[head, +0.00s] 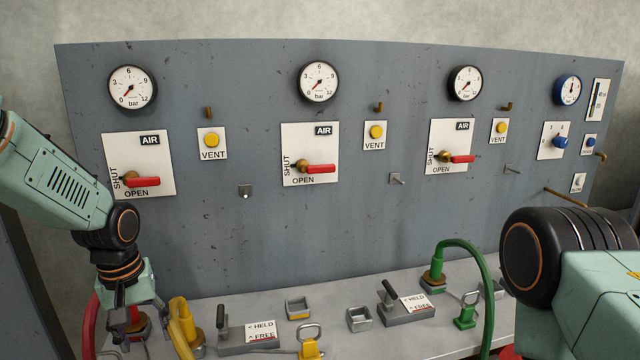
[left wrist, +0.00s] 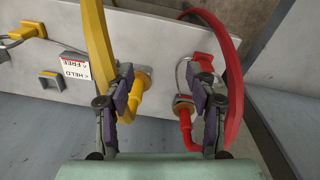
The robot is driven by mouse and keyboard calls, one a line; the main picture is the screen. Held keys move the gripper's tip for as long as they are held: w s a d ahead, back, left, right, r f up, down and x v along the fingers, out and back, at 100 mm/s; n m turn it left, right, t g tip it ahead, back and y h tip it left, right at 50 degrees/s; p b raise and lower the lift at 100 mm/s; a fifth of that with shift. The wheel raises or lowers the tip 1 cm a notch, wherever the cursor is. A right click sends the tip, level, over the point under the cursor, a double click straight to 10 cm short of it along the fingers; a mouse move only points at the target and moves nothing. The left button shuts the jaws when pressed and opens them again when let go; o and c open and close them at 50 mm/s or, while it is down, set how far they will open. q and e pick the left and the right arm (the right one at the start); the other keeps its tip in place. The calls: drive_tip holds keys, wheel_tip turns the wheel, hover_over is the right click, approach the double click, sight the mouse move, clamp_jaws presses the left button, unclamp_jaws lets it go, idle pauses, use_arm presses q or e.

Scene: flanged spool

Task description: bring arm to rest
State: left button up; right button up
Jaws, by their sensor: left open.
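My left arm comes in from the left in the head view and hangs down. Its gripper (head: 135,328) is low over the left end of the grey bench, pointing down. In the left wrist view its two purple-padded fingers (left wrist: 166,92) stand wide apart with nothing between them. The yellow hose (left wrist: 98,40) and its fitting are by the left finger. The red hose (left wrist: 232,70) and its fitting are by the right finger; I cannot tell whether either finger touches them. My right arm shows at the lower right of the head view, but its gripper is out of view.
A grey panel (head: 230,240) with gauges and red-handled AIR valves (head: 140,182) stands behind. The bench (head: 400,340) carries HELD/FREE clamps (head: 250,340), small square trays (head: 298,308) and a green hose (head: 470,250). Open air lies between my arms before the panel.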

use_arm(q)
drive_tip(key=w+d+f+m+t+b, duration=0.1)
drive_tip(key=w+d+f+m+t, duration=0.1)
drive_tip(key=d+f+t, duration=0.3)
drive_tip(key=s+d+f+m+g+b, duration=0.1)
drive_tip(key=s+d+f+b, duration=0.15)
drive_tip(key=s+f, duration=0.8)
drive_tip(key=s+f+m+g+b, duration=0.1)
drive_tip(key=s+f+g+b, duration=0.1)
drive_tip(key=s+f, duration=0.6)
drive_tip(key=s+f+g+b, duration=0.2)
drive_tip(key=s+f, duration=0.6)
drive_tip(key=s, duration=0.8)
drive_tip(key=shift+d+f+m+g+b, duration=0.2)
drive_tip(key=shift+d+m+g+b, duration=0.15)
drive_tip(key=shift+b, duration=0.85)
drive_tip(key=shift+s, duration=0.15)
